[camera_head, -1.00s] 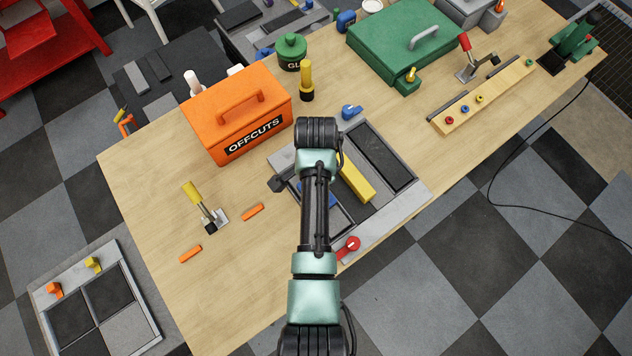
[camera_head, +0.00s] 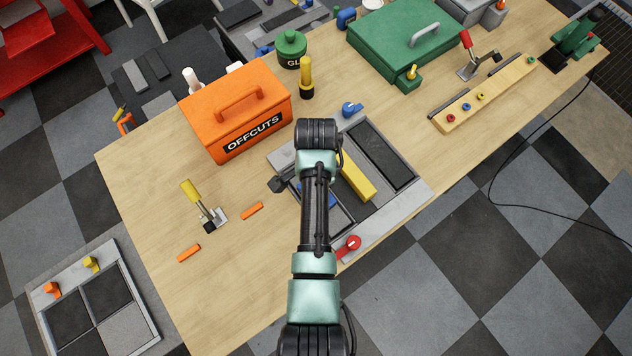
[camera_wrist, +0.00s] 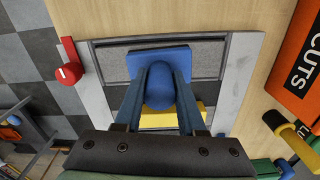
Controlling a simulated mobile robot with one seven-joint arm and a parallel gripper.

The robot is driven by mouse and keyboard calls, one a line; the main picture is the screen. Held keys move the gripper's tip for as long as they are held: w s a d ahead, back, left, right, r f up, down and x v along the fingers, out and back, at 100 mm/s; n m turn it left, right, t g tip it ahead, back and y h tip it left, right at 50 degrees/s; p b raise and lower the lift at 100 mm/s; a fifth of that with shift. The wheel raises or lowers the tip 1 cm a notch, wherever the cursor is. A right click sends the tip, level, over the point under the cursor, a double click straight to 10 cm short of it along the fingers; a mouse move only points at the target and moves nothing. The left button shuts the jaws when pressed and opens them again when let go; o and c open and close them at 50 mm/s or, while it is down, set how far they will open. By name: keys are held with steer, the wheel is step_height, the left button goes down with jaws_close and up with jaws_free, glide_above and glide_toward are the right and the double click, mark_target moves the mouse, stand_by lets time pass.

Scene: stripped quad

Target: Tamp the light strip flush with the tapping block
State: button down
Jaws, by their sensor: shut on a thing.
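My gripper (camera_wrist: 160,86) is shut on the round blue handle (camera_wrist: 160,92) of the tapping block in the wrist view. The block's flat blue plate (camera_wrist: 142,62) is over a grey speckled panel inside a metal frame (camera_wrist: 239,75). I cannot tell whether the plate touches the panel. In the head view my arm hides the gripper, and only a bit of blue (camera_head: 331,199) shows beside it. A yellow bar (camera_head: 358,180) lies in the frame; it also shows in the wrist view (camera_wrist: 207,114). I cannot single out the light strip for certain; the block and fingers cover part of the frame.
A red knob (camera_head: 349,244) and a blue knob (camera_head: 350,110) sit at the frame's ends. An orange OFFCUTS box (camera_head: 230,105) stands behind left, with a yellow-handled clamp (camera_head: 202,203) and small orange pieces (camera_head: 252,211) nearby. The bench's front left is mostly clear.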

steer(key=shift+f, duration=0.6)
stand_by(1.2)
steer(key=shift+r, duration=0.1)
step_height(320, 180, up, 8)
steer(key=p, duration=0.7)
steer(key=shift+p, duration=0.35)
stand_by(0.3)
